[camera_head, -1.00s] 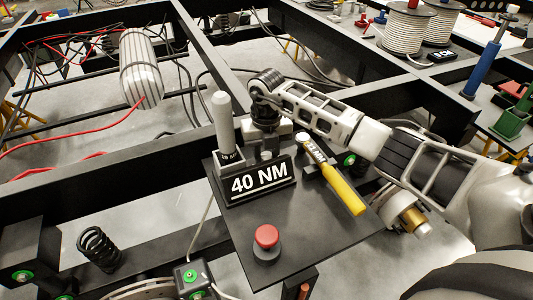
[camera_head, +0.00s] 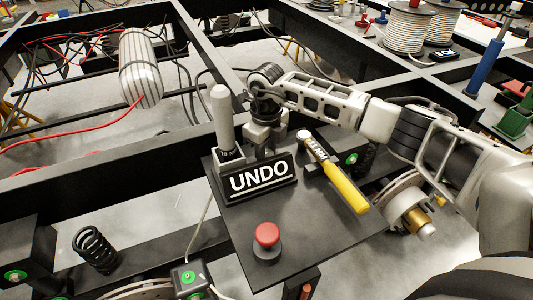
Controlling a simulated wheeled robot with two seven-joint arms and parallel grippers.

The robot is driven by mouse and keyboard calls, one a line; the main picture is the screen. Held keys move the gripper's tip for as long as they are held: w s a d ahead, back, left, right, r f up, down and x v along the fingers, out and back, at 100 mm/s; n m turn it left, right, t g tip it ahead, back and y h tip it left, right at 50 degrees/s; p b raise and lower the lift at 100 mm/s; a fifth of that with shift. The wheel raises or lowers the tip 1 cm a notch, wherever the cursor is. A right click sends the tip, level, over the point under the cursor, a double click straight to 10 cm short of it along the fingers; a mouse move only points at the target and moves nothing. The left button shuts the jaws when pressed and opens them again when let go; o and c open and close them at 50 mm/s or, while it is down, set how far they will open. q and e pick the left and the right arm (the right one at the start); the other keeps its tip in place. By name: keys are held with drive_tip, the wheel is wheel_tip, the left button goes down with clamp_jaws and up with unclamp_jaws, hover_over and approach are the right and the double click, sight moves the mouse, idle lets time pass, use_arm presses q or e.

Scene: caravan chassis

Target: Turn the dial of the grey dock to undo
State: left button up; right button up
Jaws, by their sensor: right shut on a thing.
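The dock's black sign (camera_head: 259,178) reads "UNDO" in white letters and stands on a dark square plate (camera_head: 310,233). A grey upright tool (camera_head: 222,118) stands in the dock at the sign's left, with a small label on its base. My right gripper (camera_head: 264,142) is behind the sign, pointing down, with its arm coming in from the right. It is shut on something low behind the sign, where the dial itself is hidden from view. My left gripper is not in view.
A yellow-handled tool (camera_head: 343,183) lies on the plate's right side. A red button (camera_head: 267,235) sits at the front. Black chassis beams surround the plate. A coil spring (camera_head: 96,249) stands at lower left and a striped cylinder (camera_head: 141,67) at upper left.

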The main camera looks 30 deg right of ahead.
drive_tip(key=shift+n, duration=0.6)
drive_tip(key=shift+r, duration=0.1)
drive_tip(key=o, duration=1)
drive_tip(key=shift+a, duration=0.1)
